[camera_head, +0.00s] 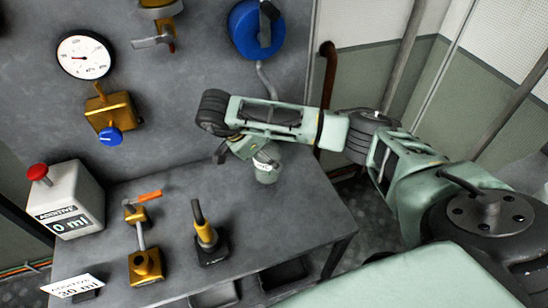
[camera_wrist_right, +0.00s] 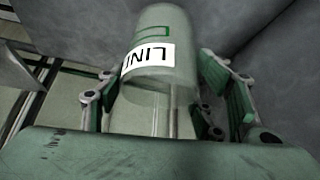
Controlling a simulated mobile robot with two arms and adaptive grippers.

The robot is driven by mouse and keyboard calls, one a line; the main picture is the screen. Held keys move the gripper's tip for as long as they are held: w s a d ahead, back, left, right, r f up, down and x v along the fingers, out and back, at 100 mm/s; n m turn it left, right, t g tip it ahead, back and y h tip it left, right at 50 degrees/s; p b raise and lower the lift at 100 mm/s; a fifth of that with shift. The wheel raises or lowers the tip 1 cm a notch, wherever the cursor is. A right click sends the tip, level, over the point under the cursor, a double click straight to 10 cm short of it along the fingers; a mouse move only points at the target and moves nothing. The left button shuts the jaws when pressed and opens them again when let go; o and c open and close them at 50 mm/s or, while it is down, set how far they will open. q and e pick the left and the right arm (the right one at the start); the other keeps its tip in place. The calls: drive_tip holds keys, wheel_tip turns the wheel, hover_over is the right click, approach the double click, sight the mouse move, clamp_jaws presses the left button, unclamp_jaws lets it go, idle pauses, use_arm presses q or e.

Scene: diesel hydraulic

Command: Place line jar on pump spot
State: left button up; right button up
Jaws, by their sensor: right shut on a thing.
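The line jar (camera_head: 265,168) is a pale greenish, see-through cylinder hanging at my right gripper (camera_head: 250,150) over the back right part of the grey bench. In the right wrist view the jar (camera_wrist_right: 155,50) shows a white label reading "LIN", partly cut off, and a green outline mark. My right gripper's green pads (camera_wrist_right: 165,95) stand on both sides of it, shut on the jar. Whether the jar's base touches the bench is unclear. I cannot make out a marked pump spot; the arm may hide part of the bench. My left gripper is not in view.
The bench (camera_head: 190,185) carries a white additive dispenser (camera_head: 70,205) reading 0 ml, an orange-handled valve (camera_head: 140,240), a black-based lever (camera_head: 205,240) and a "30 ml" card (camera_head: 75,286). A gauge (camera_head: 83,55) and a blue wheel (camera_head: 255,30) are on the back panel.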

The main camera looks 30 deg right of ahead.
sight(274, 157)
drive_tip(key=shift+d, duration=1.3)
wheel_tip(274, 157, down, 2)
drive_tip(key=shift+a+f+p, duration=0.15)
drive_tip(key=shift+f+p, duration=0.1)
drive_tip(key=shift+p, duration=0.35)
drive_tip(key=shift+f, duration=0.4)
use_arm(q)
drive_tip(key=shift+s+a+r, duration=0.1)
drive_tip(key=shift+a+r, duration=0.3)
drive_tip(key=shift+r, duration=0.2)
use_arm(e)
drive_tip(key=shift+f, duration=0.1)
drive_tip(key=shift+f, duration=0.1)
drive_tip(key=o, duration=1.3)
